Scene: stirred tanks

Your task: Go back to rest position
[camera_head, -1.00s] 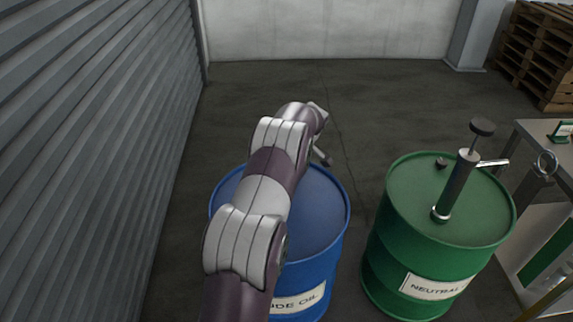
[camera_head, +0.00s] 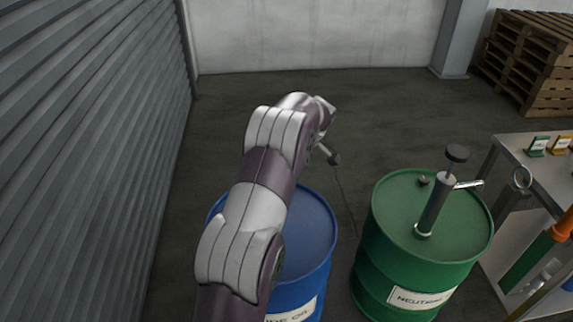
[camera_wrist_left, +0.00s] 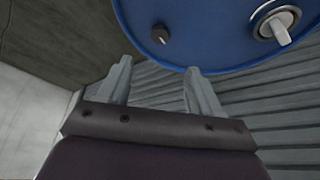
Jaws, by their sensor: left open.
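My left arm reaches in from the bottom of the head view and passes above a blue drum (camera_head: 311,222). The far end of the arm is partly turned away, so its fingers do not show clearly there. In the left wrist view my left gripper (camera_wrist_left: 158,88) is open, with nothing between its two grey fingers. The blue drum's top (camera_wrist_left: 205,25) also shows in that view, beyond the fingertips, with a dark cap and a metal fitting on it. My right gripper is not in view.
A green drum (camera_head: 390,215) with a hand pump (camera_head: 436,205) stands to the right. A metal table (camera_head: 540,175) with small labelled items is at the right edge. Wooden pallets (camera_head: 530,60) are stacked at the back right. A corrugated wall (camera_head: 90,150) runs along the left. The floor behind is clear.

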